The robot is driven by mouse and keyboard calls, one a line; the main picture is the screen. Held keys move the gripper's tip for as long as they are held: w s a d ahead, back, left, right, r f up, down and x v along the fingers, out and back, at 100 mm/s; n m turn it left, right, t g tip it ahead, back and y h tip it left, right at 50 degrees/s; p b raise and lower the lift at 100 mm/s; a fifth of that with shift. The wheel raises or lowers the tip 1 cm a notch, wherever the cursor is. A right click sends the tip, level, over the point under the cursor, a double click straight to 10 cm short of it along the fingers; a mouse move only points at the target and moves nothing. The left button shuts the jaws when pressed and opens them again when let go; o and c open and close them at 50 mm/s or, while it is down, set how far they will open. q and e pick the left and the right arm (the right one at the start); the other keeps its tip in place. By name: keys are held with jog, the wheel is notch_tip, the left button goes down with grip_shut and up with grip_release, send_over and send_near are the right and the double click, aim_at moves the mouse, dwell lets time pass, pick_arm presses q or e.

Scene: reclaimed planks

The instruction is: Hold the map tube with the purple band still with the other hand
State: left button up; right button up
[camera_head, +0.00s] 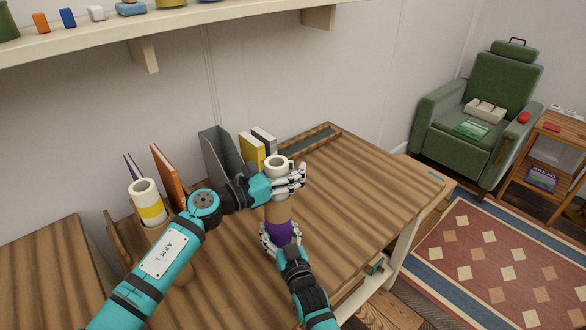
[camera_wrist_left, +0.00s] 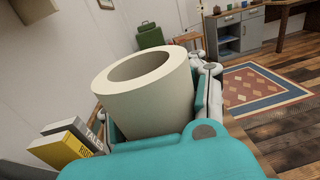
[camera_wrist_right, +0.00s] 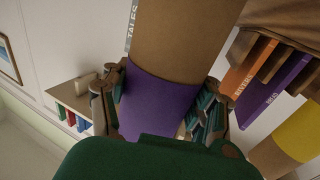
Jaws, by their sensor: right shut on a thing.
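The map tube with the purple band (camera_head: 279,228) stands upright on the wooden desk, brown with an open cream end at the top. My right gripper (camera_head: 281,240) is shut on it low down at the purple band. In the right wrist view the band (camera_wrist_right: 158,105) sits between the fingers. My left gripper (camera_head: 291,180) is at the tube's top, its fingers extended around the cream end and looking open. In the left wrist view the cream end (camera_wrist_left: 150,95) lies between the fingers; whether they touch it is hard to tell.
Another tube with a yellow band (camera_head: 148,203) stands at left behind my left arm, beside an orange book (camera_head: 168,177). A grey file holder (camera_head: 218,152) and a yellow book (camera_head: 251,151) stand behind. The desk's right half (camera_head: 365,180) is clear. A shelf (camera_head: 150,35) overhangs the back.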

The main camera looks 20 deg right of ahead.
pick_arm(q)
jog(key=o, duration=0.4)
jog(key=v, duration=1.2)
dwell(0.3)
pick_arm(e)
jog(key=o, duration=1.5)
